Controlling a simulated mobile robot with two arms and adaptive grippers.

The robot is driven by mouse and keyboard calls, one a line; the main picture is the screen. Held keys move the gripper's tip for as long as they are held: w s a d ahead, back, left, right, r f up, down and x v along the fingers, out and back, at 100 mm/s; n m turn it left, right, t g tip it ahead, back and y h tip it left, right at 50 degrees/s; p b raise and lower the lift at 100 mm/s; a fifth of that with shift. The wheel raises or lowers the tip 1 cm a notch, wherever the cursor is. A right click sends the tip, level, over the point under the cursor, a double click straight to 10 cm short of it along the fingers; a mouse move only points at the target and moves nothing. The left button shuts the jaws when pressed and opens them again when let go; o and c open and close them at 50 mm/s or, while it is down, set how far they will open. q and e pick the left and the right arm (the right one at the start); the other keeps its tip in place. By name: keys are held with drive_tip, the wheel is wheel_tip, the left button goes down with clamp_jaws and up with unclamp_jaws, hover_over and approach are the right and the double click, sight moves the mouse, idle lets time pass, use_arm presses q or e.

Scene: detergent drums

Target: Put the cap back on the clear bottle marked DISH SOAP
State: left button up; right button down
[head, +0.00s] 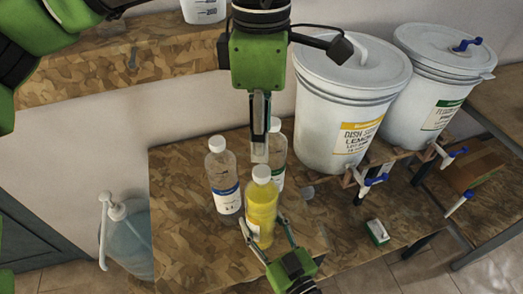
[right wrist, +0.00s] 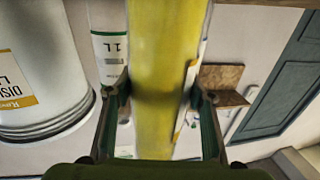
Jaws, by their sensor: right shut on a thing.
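A bottle of yellow liquid (head: 262,212) stands upright near the front of the wooden table, with a white cap (head: 262,174) at its top. Its label is turned mostly away and I cannot read it. My right gripper (head: 268,244) is shut around its lower body; the yellow bottle also fills the middle of the right wrist view (right wrist: 166,75). My left gripper (head: 260,158) points straight down, its fingertips just above or at the white cap. Its fingers are seen edge-on, so I cannot tell whether they are open or touching the cap.
A clear bottle with a blue label (head: 223,175) stands left, capped. A green-labelled bottle (head: 278,157) stands behind, partly hidden by my left gripper. Two white drums (head: 340,105) (head: 436,90) stand right, the nearer marked DISH SOAP LEMON. A small green-and-white block (head: 377,232) lies front right.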

use_arm(q)
drive_tip(key=shift+r, duration=1.6)
use_arm(e)
drive_tip(key=c, duration=0.9)
unclamp_jaws()
drive_tip(key=v, duration=1.2)
drive_tip(key=shift+f, duration=0.1)
